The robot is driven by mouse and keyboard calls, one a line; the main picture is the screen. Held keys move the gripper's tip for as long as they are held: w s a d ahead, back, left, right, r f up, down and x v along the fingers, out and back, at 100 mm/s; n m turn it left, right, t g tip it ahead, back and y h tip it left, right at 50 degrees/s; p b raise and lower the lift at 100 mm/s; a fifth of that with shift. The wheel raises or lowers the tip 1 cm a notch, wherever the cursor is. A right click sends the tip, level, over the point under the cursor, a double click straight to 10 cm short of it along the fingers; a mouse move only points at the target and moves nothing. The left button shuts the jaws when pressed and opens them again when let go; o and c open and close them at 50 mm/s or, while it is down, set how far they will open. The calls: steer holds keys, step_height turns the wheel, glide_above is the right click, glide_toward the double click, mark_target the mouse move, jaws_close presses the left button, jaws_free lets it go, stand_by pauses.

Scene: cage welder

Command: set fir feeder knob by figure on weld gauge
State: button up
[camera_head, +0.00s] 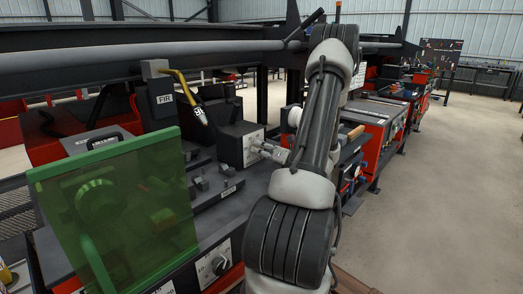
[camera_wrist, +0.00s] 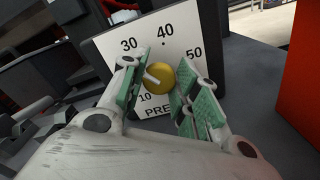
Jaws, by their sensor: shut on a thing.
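A yellow knob (camera_wrist: 160,79) sits on a white dial plate (camera_wrist: 105,47) marked 10, 30, 40, 50 and partly readable "PRE". My gripper (camera_wrist: 158,88) is shut on this knob, with green-padded fingers on either side. The knob's white pointer aims left and slightly up, between 10 and 30; the left finger hides the scale there. In the head view, my gripper (camera_head: 268,150) reaches the pale face of a dark box (camera_head: 235,134). A FIR sign (camera_head: 163,98) hangs on a grey post to the left. I cannot identify the weld gauge.
A green see-through screen (camera_head: 115,210) stands at front left. A yellow-necked torch (camera_head: 184,85) hangs beside the FIR sign. A black knob on a white dial (camera_head: 221,265) is on the front panel. A red-sided cabinet (camera_head: 380,125) stands right; the floor (camera_head: 450,210) beyond is clear.

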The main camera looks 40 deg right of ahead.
steer(key=shift+m, duration=0.8)
steer(key=o, duration=1)
steer(key=s, duration=0.8)
steer(key=s+d, duration=0.1)
steer(key=s, duration=0.3)
